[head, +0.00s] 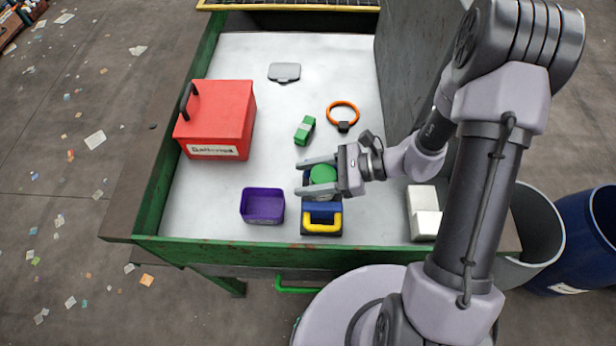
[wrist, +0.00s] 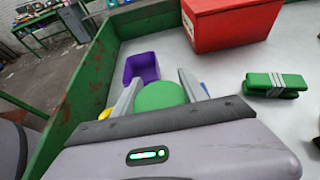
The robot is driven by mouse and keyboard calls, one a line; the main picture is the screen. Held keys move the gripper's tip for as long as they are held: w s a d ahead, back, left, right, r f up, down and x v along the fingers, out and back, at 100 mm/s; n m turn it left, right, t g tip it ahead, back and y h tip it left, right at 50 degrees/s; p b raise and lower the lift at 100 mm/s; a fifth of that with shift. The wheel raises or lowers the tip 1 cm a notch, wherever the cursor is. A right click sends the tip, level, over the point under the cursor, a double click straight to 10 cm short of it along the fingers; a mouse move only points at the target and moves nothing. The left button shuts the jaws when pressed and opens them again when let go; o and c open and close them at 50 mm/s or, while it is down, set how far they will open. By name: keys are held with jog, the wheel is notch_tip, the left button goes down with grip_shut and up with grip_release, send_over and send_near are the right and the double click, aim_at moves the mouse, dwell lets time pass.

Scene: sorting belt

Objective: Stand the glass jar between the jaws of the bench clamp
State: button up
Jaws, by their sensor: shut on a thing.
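The glass jar shows mainly as a round green lid (head: 323,174), with a little of its clear body below. My gripper (head: 320,176) is shut on it from the right, one finger on each side. In the wrist view the lid (wrist: 160,95) lies between the two grey fingers. The bench clamp (head: 321,216), blue with a yellow handle, is directly below and in front of the jar. Blue parts show on the near side of the jar and at its left. The jar's base is hidden, so I cannot tell whether it rests in the clamp or hangs above it.
A purple bin (head: 263,205) stands left of the clamp, and a red battery box (head: 217,120) farther back. A green banded item (head: 305,130), an orange ring (head: 343,112) and a grey flat piece (head: 284,72) lie behind. Green walls edge the table.

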jog(key=shift+f, duration=0.15)
jog(key=o, duration=1.5)
jog(key=shift+s, duration=0.1)
jog(key=shift+d+r, duration=0.2)
jog(key=shift+r, duration=0.25)
jog(key=p+v, duration=0.4)
jog(key=v, duration=0.8)
jog(key=s+r+n+t+h, duration=0.2)
jog(key=s+r+n+h, duration=0.25)
jog(key=r, duration=0.25)
jog(key=s+a+r+n+t+h, duration=0.1)
jog(key=s+r+n+t+h, duration=0.15)
jog(key=r+n, duration=0.35)
jog(key=s+r+n+t+h, duration=0.1)
jog(key=s+r+n+h, duration=0.3)
jog(key=r, duration=0.4)
jog(key=shift+m, duration=0.25)
notch_tip(320, 180, down, 5)
jog(key=b, duration=0.5)
jog(key=shift+f+b, duration=0.25)
jog(key=shift+b, duration=0.05)
